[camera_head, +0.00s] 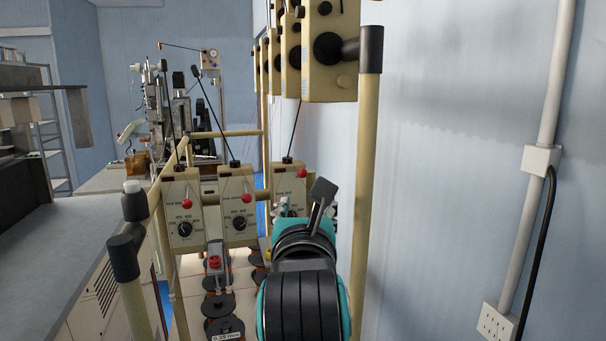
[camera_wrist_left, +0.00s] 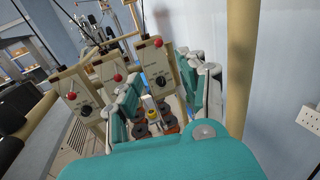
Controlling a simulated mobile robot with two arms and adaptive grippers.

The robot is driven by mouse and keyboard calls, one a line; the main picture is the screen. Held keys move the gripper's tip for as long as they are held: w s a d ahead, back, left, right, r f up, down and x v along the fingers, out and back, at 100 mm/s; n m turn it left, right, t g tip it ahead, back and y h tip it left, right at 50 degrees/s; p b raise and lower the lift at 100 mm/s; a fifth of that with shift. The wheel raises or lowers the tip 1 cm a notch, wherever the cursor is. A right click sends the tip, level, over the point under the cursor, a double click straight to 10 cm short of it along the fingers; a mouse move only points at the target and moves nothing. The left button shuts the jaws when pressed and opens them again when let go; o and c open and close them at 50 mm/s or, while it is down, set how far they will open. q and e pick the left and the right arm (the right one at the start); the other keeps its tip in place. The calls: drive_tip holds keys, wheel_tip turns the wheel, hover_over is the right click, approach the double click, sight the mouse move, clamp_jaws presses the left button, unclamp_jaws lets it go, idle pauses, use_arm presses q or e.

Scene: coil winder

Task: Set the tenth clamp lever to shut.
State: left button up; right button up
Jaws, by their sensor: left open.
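My left gripper (camera_wrist_left: 163,92) is open in the left wrist view, its teal and grey fingers spread apart with nothing held between them. In the head view my teal and black left wrist (camera_head: 302,285) hides most of the fingers. Beyond it hang three beige tensioner boxes, the left (camera_head: 184,212), the middle (camera_head: 228,185) and the right (camera_head: 281,180), each with a red ball and a black dial. The right box is partly hidden by my wrist. I cannot tell which part is the tenth clamp lever or how it is set. My right gripper is not in view.
More beige boxes (camera_head: 330,85) with black knobs hang at the upper right on a beige post (camera_head: 366,170). Dark spools (camera_head: 218,304) stand below the three boxes. A grey worktop (camera_head: 60,235) is at left, and a wall with a conduit (camera_head: 545,110) is at right.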

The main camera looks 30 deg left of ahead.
sight(303, 175)
use_arm(q)
drive_tip(key=p+x, duration=0.7)
drive_tip(key=x, duration=0.9)
drive_tip(key=shift+w+a, duration=0.1)
drive_tip(key=shift+a, duration=0.1)
drive_tip(key=shift+w+a+p, duration=0.25)
drive_tip(key=shift+w+p, duration=0.05)
drive_tip(key=shift+w, duration=0.1)
clamp_jaws()
